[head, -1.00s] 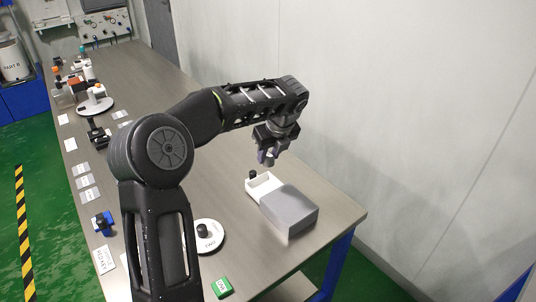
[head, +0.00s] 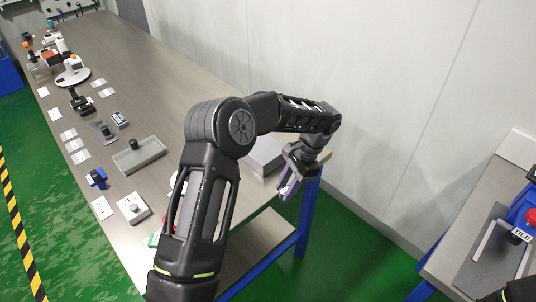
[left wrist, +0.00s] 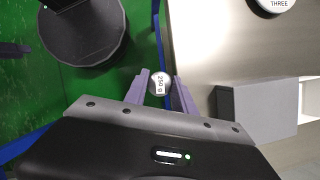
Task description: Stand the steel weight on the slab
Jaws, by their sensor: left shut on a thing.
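My left gripper (head: 287,190) is shut on the steel weight, a small shiny round piece. In the left wrist view the weight (left wrist: 160,83) shows its "250 g" top between the two purple fingers. In the head view the gripper hangs past the table's right end, over the green floor, and mostly hides the weight. A pale flat block (head: 133,208) with a knob-like piece on it lies on the table; I cannot tell whether it is the slab. My right gripper is not clearly in view.
A grey box (left wrist: 255,112) stands at the table's end near the gripper, with a white part beside it. A grey tray (head: 140,153) lies on the long table. A second table at right carries a dark panel (head: 480,262) and a red knob (head: 532,214). Green floor separates the tables.

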